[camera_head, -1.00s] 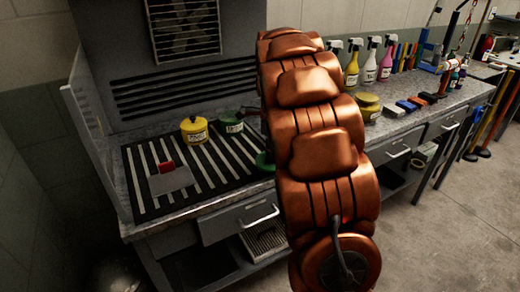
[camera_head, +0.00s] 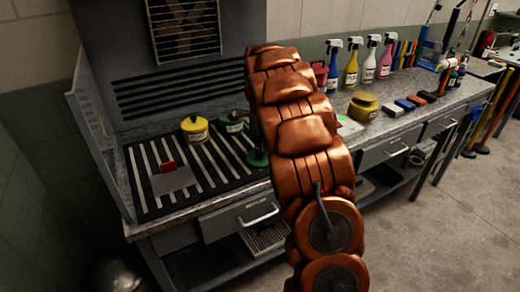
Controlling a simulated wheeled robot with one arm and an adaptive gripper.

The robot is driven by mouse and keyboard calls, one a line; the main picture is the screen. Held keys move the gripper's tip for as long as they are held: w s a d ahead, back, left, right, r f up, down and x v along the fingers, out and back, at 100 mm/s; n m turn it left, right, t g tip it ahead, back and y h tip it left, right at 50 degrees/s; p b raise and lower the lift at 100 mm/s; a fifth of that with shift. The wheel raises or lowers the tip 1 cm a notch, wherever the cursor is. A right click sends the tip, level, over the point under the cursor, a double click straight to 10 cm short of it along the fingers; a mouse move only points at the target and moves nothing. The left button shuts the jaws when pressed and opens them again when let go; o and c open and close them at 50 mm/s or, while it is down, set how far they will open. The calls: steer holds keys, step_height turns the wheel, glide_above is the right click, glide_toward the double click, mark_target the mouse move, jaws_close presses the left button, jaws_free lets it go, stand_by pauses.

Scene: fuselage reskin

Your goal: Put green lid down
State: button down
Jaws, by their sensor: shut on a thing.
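The green lid (camera_head: 257,159) shows just left of my copper arm, over the right part of the striped black mat (camera_head: 150,205). It is partly hidden by the arm, and I cannot tell whether it touches the mat. A green can (camera_head: 232,122) stands behind it near the back of the bench, with a dark handle-like part beside its top. My gripper is hidden behind my arm links, so its hold on the lid cannot be seen.
A yellow can (camera_head: 194,129) and a grey scraper with a red handle (camera_head: 171,177) are on the mat. Spray bottles (camera_head: 351,64), a yellow tub (camera_head: 363,105) and coloured blocks (camera_head: 404,105) stand on the bench to the right. The mat's front left is free.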

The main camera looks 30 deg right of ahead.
steer(key=shift+f, duration=0.3)
steer(key=shift+f, duration=0.15)
steer(key=c, duration=1)
jaws_free()
step_height(320, 180, up, 12)
steer(key=b, duration=0.2)
steer(key=shift+a+r, duration=0.1)
steer(key=shift+r, duration=0.1)
